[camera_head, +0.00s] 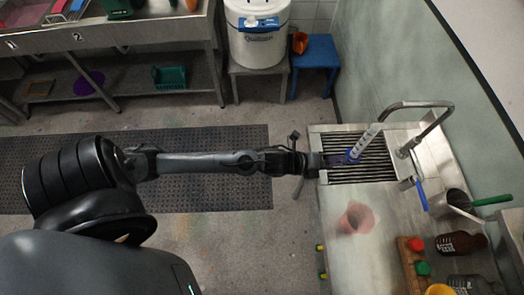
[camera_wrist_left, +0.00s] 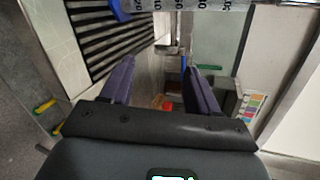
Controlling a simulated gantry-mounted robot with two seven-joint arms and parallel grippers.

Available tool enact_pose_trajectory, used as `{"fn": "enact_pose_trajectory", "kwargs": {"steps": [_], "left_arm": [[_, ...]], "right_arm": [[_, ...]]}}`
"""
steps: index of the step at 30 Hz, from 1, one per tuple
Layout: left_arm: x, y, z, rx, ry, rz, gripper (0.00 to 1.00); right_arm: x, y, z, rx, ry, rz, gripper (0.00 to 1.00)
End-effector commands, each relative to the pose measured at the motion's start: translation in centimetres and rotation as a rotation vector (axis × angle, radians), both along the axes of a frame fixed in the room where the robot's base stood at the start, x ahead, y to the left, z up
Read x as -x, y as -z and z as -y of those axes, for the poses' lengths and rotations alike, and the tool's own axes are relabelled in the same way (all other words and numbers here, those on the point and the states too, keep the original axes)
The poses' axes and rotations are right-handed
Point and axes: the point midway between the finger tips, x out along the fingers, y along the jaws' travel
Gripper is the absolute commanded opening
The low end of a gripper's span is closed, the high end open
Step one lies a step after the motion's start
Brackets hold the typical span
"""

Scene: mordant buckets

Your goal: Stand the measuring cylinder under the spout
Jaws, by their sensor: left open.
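The measuring cylinder (camera_head: 367,139), clear with a blue base, appears to stand on the slatted drain grate (camera_head: 362,173) in the head view. Its top is close to the outlet end of the curved metal spout (camera_head: 420,104); I cannot tell whether it is directly below. In the left wrist view the cylinder (camera_wrist_left: 185,5) crosses the top edge, with dark numerals and its blue base at the left. My left gripper (camera_head: 322,164) is at the grate's left side, just left of the base. Its fingers (camera_wrist_left: 160,68) are apart with nothing between them. My right gripper is not in view.
A wooden rack (camera_head: 412,262), brown bottle (camera_head: 460,243) and green-handled pot (camera_head: 458,199) crowd the right. The counter between grate and beaker is clear.

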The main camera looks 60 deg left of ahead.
Motion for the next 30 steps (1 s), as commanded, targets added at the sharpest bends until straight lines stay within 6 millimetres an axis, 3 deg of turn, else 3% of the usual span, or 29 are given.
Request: {"fn": "enact_pose_trajectory", "kwargs": {"steps": [2, 6, 12, 15, 21, 30], "left_arm": [[3.0, 0.8, 0.5, 0.226, -0.203, -0.216, 0.61], [8.8, 2.0, -0.4, 0.576, -0.603, -0.548, 0.61], [17.0, 2.5, -2.2, 0.918, -1.138, -0.845, 0.61], [20.0, 2.3, -2.8, 1.014, -1.332, -0.918, 0.61], [23.0, 2.0, -3.4, 1.093, -1.525, -0.973, 0.61], [23.2, 2.0, -3.4, 1.099, -1.541, -0.977, 0.61]], "right_arm": [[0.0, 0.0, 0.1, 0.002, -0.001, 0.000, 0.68], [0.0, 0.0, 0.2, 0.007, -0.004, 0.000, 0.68], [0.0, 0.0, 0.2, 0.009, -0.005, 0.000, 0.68], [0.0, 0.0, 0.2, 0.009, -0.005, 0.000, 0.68], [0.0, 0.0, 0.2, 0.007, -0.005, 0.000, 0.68], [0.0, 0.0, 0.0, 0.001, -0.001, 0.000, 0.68]]}}
